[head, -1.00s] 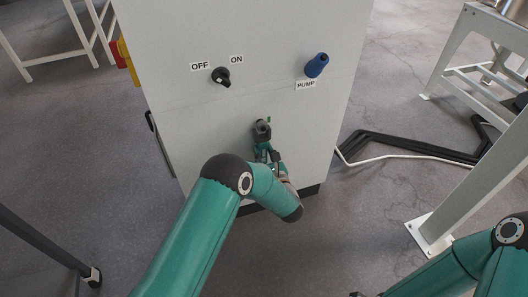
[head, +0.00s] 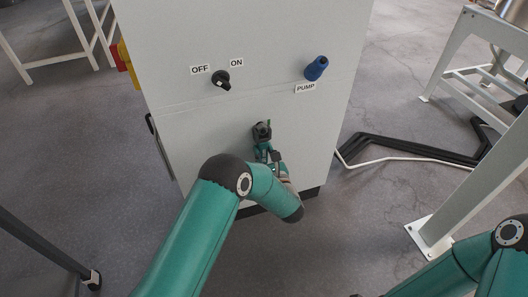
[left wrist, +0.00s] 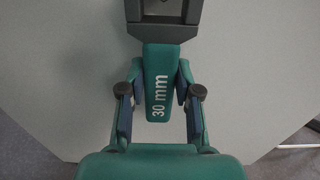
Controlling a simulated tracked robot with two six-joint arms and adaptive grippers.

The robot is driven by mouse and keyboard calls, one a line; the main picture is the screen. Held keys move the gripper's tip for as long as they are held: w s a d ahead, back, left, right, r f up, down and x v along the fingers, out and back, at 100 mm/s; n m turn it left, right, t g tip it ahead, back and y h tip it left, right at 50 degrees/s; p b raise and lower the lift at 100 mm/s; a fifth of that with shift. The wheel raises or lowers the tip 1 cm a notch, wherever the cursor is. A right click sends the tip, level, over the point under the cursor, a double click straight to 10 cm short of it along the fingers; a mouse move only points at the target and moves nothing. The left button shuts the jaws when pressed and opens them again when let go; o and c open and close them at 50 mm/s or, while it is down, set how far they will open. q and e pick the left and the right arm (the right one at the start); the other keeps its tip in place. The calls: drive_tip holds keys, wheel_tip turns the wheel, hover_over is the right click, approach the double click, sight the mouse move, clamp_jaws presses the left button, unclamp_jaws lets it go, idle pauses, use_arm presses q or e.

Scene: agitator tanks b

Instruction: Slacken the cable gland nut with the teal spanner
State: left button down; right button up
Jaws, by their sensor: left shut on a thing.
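The teal spanner (left wrist: 157,85), marked "30 mm", is gripped across its handle by my left gripper (left wrist: 160,95), one finger on each side. Its dark grey jaw end (left wrist: 165,18) is cut off at the top of the left wrist view. In the head view the spanner's dark jaw end (head: 262,131) is up against the cabinet front, with a small green mark just above it. My left gripper (head: 277,162) is below it, partly hidden by my arm. I cannot make out the gland nut apart from the spanner's jaws. My right arm is at the lower right; its fingers do not show.
The pale cabinet (head: 200,130) carries an OFF/ON switch (head: 221,80) and a blue PUMP connector (head: 316,68) above the spanner. Black and white cables (head: 410,147) run along the floor at right. A white steel frame (head: 455,200) stands at far right.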

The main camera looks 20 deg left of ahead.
use_arm(q)
drive_tip(key=shift+r, duration=0.65)
drive_tip(key=shift+b, duration=0.35)
idle(0.9)
drive_tip(key=shift+w+d, duration=0.1)
drive_tip(key=shift+w+d+n+b, duration=0.25)
drive_tip(key=shift+d+n+b, duration=0.15)
drive_tip(key=shift+n+b, duration=0.75)
drive_tip(key=shift+w+d+b, duration=0.1)
drive_tip(key=shift+d+b, duration=0.1)
drive_tip(key=shift+b, duration=0.2)
